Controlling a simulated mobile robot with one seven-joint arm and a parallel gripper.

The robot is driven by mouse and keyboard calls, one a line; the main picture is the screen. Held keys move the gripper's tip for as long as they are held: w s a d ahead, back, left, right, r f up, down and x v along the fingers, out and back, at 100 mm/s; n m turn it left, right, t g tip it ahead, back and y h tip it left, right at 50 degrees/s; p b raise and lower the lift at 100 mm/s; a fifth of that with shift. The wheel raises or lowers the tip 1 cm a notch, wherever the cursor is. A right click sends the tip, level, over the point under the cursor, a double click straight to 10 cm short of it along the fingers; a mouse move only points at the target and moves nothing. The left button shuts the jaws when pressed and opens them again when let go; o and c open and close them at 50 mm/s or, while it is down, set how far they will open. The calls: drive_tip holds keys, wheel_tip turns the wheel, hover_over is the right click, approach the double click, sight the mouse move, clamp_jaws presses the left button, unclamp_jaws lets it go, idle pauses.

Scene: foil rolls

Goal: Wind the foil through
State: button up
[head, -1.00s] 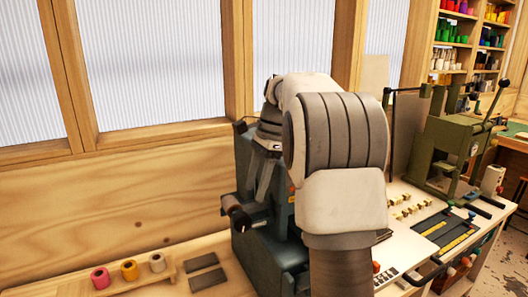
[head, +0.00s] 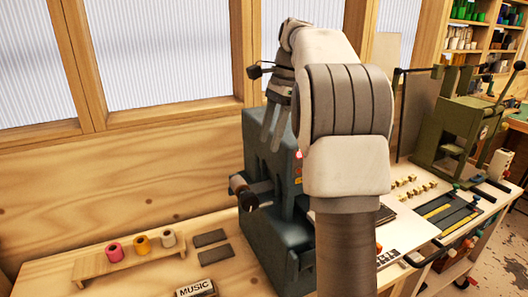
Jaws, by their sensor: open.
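A dark blue-green machine (head: 275,225) stands on the wooden bench, partly hidden behind my arm. A dark roller or spindle with a light end (head: 243,190) sticks out from its left side. My gripper (head: 270,145) points down in front of the upper part of the machine, above and to the right of that spindle. Its two grey fingers are apart and nothing shows between them. I cannot make out any foil strip in the machine.
Two dark flat blocks (head: 213,247) lie right of the rack (head: 90,270). A green press (head: 455,130) and small brass pieces (head: 412,188) are at the right.

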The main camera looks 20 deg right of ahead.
sight(246, 196)
drive_tip(key=a+r+h+p, duration=0.2)
drive_tip(key=a+h+p, duration=0.1)
drive_tip(key=a+p, duration=0.45)
drive_tip(key=f, duration=0.6)
drive_tip(key=f+p, duration=0.1)
drive_tip(key=f, duration=1.1)
drive_tip(key=shift+d, duration=0.3)
clamp_jaws()
